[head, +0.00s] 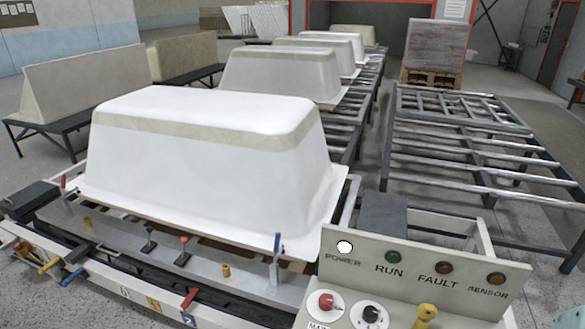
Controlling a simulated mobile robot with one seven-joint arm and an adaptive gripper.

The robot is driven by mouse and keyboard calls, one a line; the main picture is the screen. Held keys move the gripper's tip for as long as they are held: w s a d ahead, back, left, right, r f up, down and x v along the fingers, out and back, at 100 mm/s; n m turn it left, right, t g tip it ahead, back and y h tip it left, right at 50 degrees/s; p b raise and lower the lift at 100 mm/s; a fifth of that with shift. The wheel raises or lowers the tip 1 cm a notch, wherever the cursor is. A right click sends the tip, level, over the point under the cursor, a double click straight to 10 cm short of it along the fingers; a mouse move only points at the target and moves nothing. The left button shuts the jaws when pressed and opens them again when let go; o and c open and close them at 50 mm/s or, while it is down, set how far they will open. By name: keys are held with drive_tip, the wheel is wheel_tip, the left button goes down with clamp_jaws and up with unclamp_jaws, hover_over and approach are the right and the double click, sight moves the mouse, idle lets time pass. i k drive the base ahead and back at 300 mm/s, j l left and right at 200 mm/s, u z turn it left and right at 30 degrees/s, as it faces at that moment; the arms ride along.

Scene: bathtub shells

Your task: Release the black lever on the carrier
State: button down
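The carrier (215,268) is a low pale frame in the foreground. A large white bathtub shell (205,155) lies upside down on it. A small black lever (149,239) stands on the carrier's front rail, left of the middle, just in front of the shell's rim. Its exact angle is hard to tell. Beside it on the rail stand an orange-topped lever (184,245), yellow pegs (226,270) and a tall blue-handled lever (277,248) at the right. A red-handled lever (63,184) is at the left end. My gripper is not in view.
A control panel (425,270) with lamps, a red button and a dial stands at the right front. More coloured handles (190,298) stick out along the carrier's front edge. Further shells (285,72) stand behind on roller tracks. Empty roller racks (460,150) are at the right.

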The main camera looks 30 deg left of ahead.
sight(150, 229)
drive_tip(key=u, duration=2.35)
drive_tip(key=i+j, duration=0.1)
drive_tip(key=j, duration=0.55)
drive_tip(key=i+j, duration=0.15)
drive_tip(key=j, duration=0.15)
drive_tip(key=i+j, duration=0.2)
drive_tip(key=j, duration=0.2)
drive_tip(key=i+j+z, duration=0.15)
drive_tip(key=j, duration=0.2)
drive_tip(key=i+j, duration=0.25)
drive_tip(key=i, duration=0.25)
drive_tip(key=i+j+z, duration=0.1)
drive_tip(key=i, duration=0.4)
drive_tip(key=i+l, duration=0.2)
drive_tip(key=i, duration=0.2)
drive_tip(key=i+l+z, duration=0.1)
drive_tip(key=i, duration=0.3)
drive_tip(key=i+l, duration=0.25)
drive_tip(key=i, duration=0.15)
